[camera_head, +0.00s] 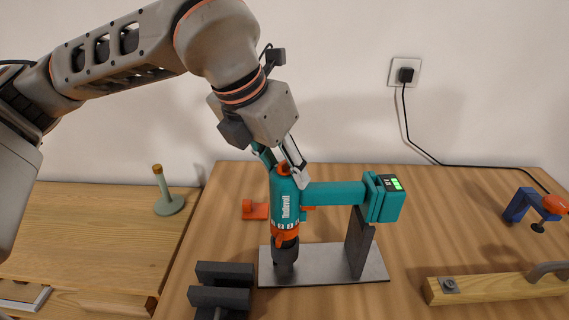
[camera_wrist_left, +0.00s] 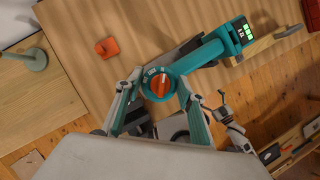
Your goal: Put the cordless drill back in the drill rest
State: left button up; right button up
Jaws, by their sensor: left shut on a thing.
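The teal and orange cordless drill (camera_head: 284,205) is upright with its dark chuck pointing down and its handle reaching right to the battery with a green display. My left gripper (camera_head: 279,163) is shut on the top of its body; in the left wrist view its fingers lie on both sides of the drill's round orange-knobbed end (camera_wrist_left: 159,84). The drill rest (camera_head: 325,277) is a grey plate with a dark upright post below the battery end. The chuck is over the plate's left part; I cannot tell whether it touches.
Dark blocks (camera_head: 222,287) stand just left of the rest. A wooden bar with a metal handle (camera_head: 500,287) lies right. A blue and orange clamp (camera_head: 522,205) is at the far right. A small orange item (camera_head: 255,210) lies behind the drill. A green peg stand (camera_head: 168,204) is left.

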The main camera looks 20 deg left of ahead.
pick_arm(q)
jog(key=shift+f, duration=0.2)
jog(key=shift+f+b, duration=0.5)
jog(key=shift+f, duration=0.15)
